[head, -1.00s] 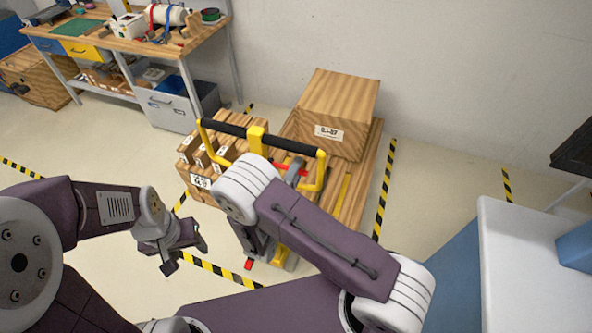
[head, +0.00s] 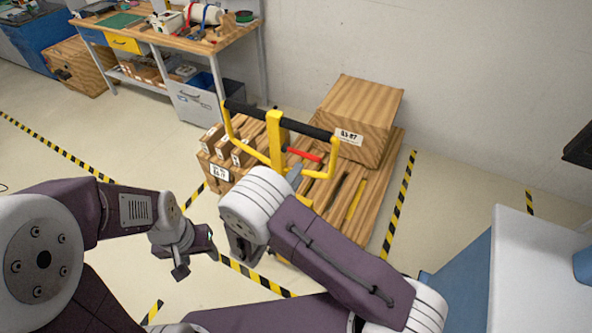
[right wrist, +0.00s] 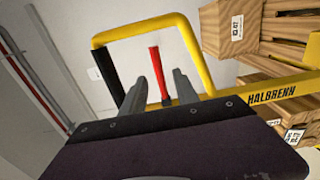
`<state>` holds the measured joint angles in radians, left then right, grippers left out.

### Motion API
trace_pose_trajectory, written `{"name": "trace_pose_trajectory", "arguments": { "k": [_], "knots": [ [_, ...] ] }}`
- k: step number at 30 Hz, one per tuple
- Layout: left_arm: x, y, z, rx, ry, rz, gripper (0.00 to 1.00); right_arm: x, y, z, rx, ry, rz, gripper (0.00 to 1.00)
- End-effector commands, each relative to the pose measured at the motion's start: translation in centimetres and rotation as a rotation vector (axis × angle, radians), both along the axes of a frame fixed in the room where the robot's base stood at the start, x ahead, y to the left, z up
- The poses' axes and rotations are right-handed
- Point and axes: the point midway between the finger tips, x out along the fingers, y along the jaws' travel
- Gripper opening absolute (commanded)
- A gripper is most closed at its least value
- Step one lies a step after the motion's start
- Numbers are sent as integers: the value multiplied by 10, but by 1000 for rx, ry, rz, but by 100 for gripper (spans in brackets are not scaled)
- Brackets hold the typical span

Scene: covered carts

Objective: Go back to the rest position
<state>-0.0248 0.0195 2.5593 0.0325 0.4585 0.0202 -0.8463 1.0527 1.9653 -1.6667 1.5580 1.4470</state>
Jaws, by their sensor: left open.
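My left gripper (head: 197,257) hangs over bare floor at the left in the head view, open and empty. My right gripper (right wrist: 159,76) shows two separated fingers in the right wrist view, open. A red lever (right wrist: 155,72) appears between and beyond them; I see no grip on it. In the head view my right forearm hides most of this gripper, below the yellow handle (head: 276,140) of a pallet truck. The red lever also shows there (head: 303,154). The handle has a black grip bar and stands in front of a loaded wooden pallet (head: 378,190).
A large wooden box (head: 365,105) and several small crates (head: 213,150) sit on the pallet. A workbench (head: 160,38) stands at the back left, a white table (head: 535,265) at the right. Striped tape (head: 60,150) marks the floor. Open floor lies left of the truck.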

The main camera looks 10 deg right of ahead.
Motion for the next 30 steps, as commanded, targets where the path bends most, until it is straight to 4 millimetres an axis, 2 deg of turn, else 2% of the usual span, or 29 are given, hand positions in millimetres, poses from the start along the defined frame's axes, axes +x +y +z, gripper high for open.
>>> {"name": "trace_pose_trajectory", "arguments": {
  "k": [5, 7, 8, 10, 11, 12, 13, 14, 15, 16, 18, 19, 21, 25, 30],
  "knots": [
    [0, 0, 0, 0, 0, 0, 55, 0, 0, 0, -1, 1, 0, 36],
    [0, 0, -1, 0, 0, 0, 55, -2, -7, 0, 0, 15, -25, 36],
    [0, 0, -2, 0, 0, 0, 55, -3, -15, -1, 1, 33, -54, 36],
    [0, 0, -6, 0, 0, 0, 55, -15, -49, -4, 13, 119, -180, 36],
    [0, 0, -8, 0, 0, 0, 55, -25, -69, -7, 29, 177, -257, 36],
    [0, 0, -11, 0, 0, 0, 55, -44, -98, -13, 65, 272, -375, 36],
    [0, 0, -14, 0, 1, 0, 55, -62, -119, -19, 109, 353, -467, 36],
    [0, 0, -17, 0, 1, 0, 55, -84, -136, -26, 169, 439, -555, 36],
    [0, 0, -21, 0, 1, 0, 55, -117, -153, -37, 274, 558, -667, 36],
    [0, 0, -25, 0, 1, 0, 55, -143, -160, -46, 384, 647, -741, 36],
    [0, 0, -32, 0, 1, 0, 55, -191, -152, -65, 678, 796, -836, 36],
    [-1, 0, -34, 0, 1, 0, 55, -203, -143, -70, 806, 828, -848, 36],
    [-1, 0, -39, 0, 1, 0, 55, -213, -121, -76, 1075, 838, -826, 36],
    [-1, 0, -44, 0, 0, 0, 55, -201, -99, -69, 1387, 727, -733, 36],
    [-1, 0, -45, 0, 0, 0, 55, -189, -95, -62, 1494, 643, -678, 36]
  ]
}}
